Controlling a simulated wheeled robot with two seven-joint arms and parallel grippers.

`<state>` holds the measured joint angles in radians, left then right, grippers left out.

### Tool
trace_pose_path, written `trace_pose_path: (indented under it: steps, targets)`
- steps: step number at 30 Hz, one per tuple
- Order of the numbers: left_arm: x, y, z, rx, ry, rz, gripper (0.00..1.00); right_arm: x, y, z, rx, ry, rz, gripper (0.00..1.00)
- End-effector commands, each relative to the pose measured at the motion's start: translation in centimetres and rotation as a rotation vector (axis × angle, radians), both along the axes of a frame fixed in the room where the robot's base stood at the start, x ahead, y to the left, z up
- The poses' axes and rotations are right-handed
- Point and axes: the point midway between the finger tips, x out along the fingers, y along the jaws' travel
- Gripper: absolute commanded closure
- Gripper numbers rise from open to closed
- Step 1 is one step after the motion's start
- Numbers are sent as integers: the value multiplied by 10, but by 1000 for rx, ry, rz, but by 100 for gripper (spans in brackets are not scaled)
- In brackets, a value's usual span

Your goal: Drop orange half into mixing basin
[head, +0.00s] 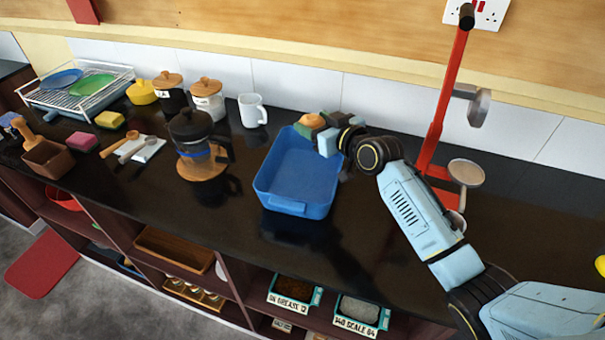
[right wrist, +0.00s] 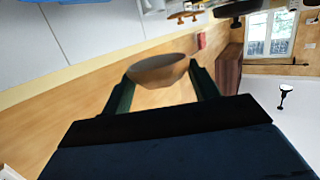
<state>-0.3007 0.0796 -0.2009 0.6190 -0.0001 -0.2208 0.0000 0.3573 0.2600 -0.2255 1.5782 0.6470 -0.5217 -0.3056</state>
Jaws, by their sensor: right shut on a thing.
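The mixing basin (head: 297,180) is a blue rectangular tub on the black counter in the middle of the head view. My right gripper (head: 318,125) is over the basin's far end and is shut on the orange half (head: 310,121), a small orange-brown piece. In the right wrist view the orange half (right wrist: 158,72) looks like a brownish rounded bowl shape pinched between the two dark green fingers. The gripper hides part of the basin's far rim. My left gripper is not in view.
A coffee press (head: 192,135) stands left of the basin, with a white mug (head: 252,110) behind. A red stand (head: 445,110) with a round pan rises at right. Jars, sponges and a dish rack (head: 75,90) fill the left. Counter in front of the basin is clear.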

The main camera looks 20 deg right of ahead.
Motion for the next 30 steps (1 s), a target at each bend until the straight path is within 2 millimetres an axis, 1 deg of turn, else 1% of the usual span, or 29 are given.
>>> trace_pose_path:
  steps: [1,9,13,17,24,25,30]
  targets:
    - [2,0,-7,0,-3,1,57,0,0,-7,1,0,0,63]
    - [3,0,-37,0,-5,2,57,-1,0,-38,1,0,0,63]
    - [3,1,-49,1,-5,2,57,-1,0,-51,1,0,0,63]
    - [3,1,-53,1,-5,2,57,-1,0,-55,0,0,0,63]
    - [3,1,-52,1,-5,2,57,-1,0,-54,0,0,0,63]
    - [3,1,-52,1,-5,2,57,-1,0,-54,0,0,0,37]
    - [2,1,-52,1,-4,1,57,-1,0,-54,0,0,0,15]
